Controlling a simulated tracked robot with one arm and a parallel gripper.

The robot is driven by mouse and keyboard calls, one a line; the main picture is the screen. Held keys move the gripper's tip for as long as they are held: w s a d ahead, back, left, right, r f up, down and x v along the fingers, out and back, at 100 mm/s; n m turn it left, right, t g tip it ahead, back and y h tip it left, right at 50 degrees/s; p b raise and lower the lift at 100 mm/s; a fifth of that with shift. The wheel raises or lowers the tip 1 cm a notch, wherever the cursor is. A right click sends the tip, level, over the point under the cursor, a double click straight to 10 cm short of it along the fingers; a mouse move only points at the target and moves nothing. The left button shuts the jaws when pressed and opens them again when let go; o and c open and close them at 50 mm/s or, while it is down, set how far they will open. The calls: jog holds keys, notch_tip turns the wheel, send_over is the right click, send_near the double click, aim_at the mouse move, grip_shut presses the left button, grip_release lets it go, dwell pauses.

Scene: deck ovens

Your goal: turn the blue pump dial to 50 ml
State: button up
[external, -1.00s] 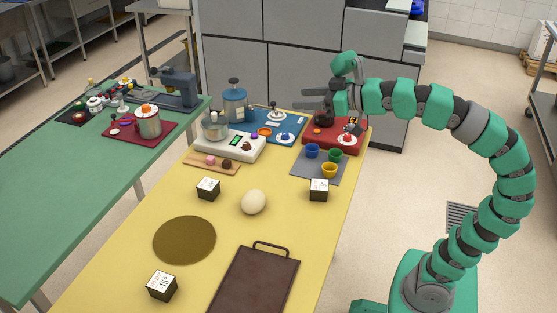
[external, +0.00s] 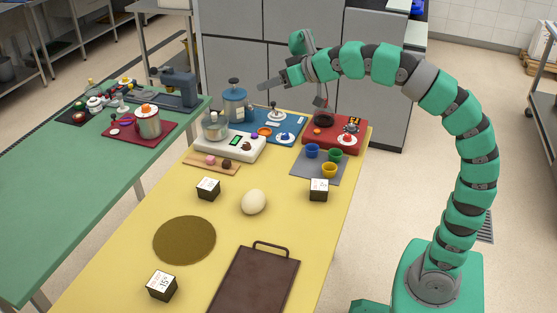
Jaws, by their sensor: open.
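The blue pump station is a blue base plate (external: 297,122) at the far end of the yellow table. A blue bottle with a dark pump top (external: 235,104) stands at its left end. A white round dial with a blue knob (external: 285,137) sits at its front edge; its pointer and marks are too small to read. My gripper (external: 264,86) is open and empty, held in the air above the blue plate, right of the bottle top and well above the dial. Its fingers point left, and their gap is hard to see from here.
A red station (external: 318,137) with a white-and-red dial stands close on the right. A white scale (external: 217,144) with a metal pot is on the left. Blue, green and yellow cups (external: 330,170) stand in front. An orange ring (external: 264,131) lies beside the dial.

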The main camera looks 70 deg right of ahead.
jog(key=w+d+f+m+g+p, duration=0.4)
jog(key=w+d+p, duration=0.3)
jog(key=w+d, duration=0.25)
jog(key=m+g+p, duration=0.8)
jog(key=m+p, duration=0.3)
jog(key=p, duration=0.5)
send_over(285, 133)
notch_tip(285, 133, down, 21)
notch_tip(285, 133, down, 13)
jog(key=shift+s+a+f+b, duration=0.1)
jog(key=shift+a+f+b, duration=0.05)
jog(key=shift+b, duration=0.2)
jog(key=c, duration=0.9)
